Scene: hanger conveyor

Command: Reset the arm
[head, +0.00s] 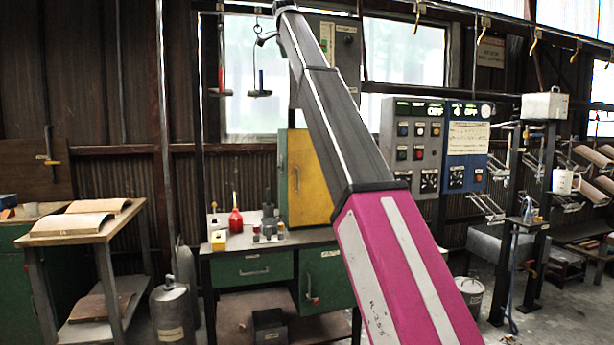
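My arm, a magenta link with white stripes and then dark grey links, rises from the bottom right to the top middle in the head view. It narrows as it reaches away toward the hanging hooks. A small grey curved part near its far end, seemingly my gripper (267,39), is tiny and partly hidden by the arm. Whether it is open or shut does not show. Just below hangs a dark disc with a blue rod (260,88). To its left hangs another disc with a red rod (220,88). Whether my gripper touches the nearer one is unclear.
A green workbench (270,240) with a red bottle (236,218) stands behind the arm. Control panels (413,140) and racks (540,190) are at right. Yellow hooks (418,16) hang overhead.

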